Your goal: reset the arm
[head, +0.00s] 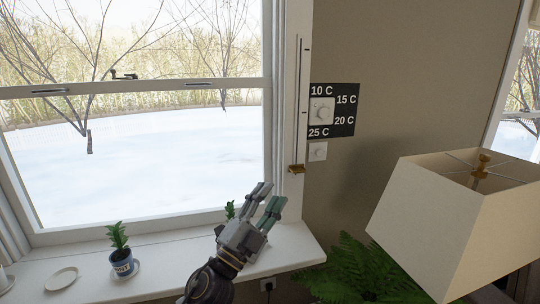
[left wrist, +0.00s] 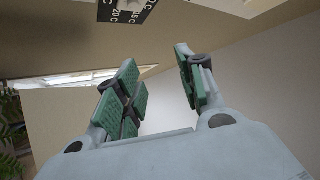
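My left gripper (head: 269,199) is raised in front of the windowsill's right end, with its fingers pointing up and to the right. It is open and empty. In the left wrist view, its green-padded fingers (left wrist: 158,82) stand apart with only bare wall and ceiling surfaces between them. A black thermostat panel (head: 345,99) with a white dial (head: 321,111) is on the wall up and right of the gripper, apart from it. The panel also shows in the left wrist view (left wrist: 108,13) at the top edge. My right gripper is in neither view.
A white windowsill (head: 190,272) holds a small potted plant (head: 121,261) and a white saucer (head: 62,278). Another green plant (head: 230,210) is partly hidden behind my gripper. A large lampshade (head: 435,220) and a fern (head: 360,274) stand at the right.

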